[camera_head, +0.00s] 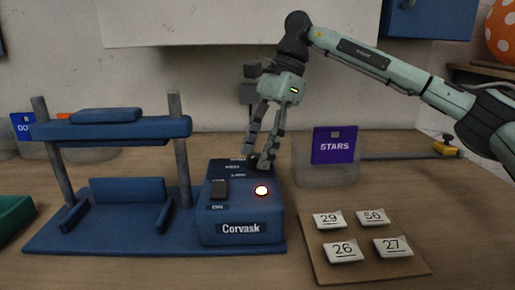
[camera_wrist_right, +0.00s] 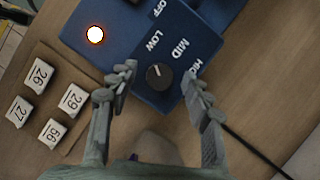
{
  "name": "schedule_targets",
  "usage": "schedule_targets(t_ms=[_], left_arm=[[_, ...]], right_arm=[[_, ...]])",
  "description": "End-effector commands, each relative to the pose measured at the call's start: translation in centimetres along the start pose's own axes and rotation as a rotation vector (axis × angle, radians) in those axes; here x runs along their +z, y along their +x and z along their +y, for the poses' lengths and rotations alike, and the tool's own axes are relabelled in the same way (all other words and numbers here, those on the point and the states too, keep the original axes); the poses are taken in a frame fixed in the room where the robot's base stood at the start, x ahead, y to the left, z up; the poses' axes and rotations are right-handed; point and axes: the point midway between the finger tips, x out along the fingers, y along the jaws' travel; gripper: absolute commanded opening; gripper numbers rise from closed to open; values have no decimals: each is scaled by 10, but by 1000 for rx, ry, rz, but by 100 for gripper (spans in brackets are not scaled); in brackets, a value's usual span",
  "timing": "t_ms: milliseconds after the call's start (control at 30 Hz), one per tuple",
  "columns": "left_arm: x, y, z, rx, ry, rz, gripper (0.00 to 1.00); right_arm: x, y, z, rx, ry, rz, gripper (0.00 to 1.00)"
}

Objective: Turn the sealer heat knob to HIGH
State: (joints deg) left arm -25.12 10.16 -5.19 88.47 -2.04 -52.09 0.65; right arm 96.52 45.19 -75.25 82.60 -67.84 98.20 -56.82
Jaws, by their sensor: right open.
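The blue sealer control box (camera_head: 240,215), marked Corvask, stands beside the blue press frame (camera_head: 120,127). In the right wrist view, the dark round heat knob (camera_wrist_right: 159,77) sits near the box's edge by the LOW, MID and partly covered HIGH labels; OFF is farther up. Its small pale mark seems to face the labels, but I cannot tell which setting. My right gripper (camera_head: 257,163) points down over the box's back right part, its open fingers (camera_wrist_right: 160,74) on either side of the knob. Contact with the knob is unclear. In the head view the fingers hide the knob. My left gripper is not in view.
A glowing orange-white lamp (camera_head: 261,190) and a dark switch (camera_head: 219,189) are on the box top. A brown board (camera_head: 384,262) with several numbered tags lies to the right. A clear bin (camera_head: 315,176) with a purple STARS card stands behind it.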

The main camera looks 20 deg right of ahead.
Motion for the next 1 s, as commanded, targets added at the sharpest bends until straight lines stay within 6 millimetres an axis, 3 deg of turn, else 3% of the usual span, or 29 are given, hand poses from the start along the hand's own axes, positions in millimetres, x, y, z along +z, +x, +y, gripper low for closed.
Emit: schedule_targets(t_ms=[267, 700, 1000], left_arm=[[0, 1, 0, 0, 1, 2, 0], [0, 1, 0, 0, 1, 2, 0], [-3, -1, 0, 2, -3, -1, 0]], right_arm=[[0, 3, 0, -1, 0, 0, 50], [0, 2, 0, -1, 0, 0, 0], [0, 3, 0, -18, 38, 0, 0]])
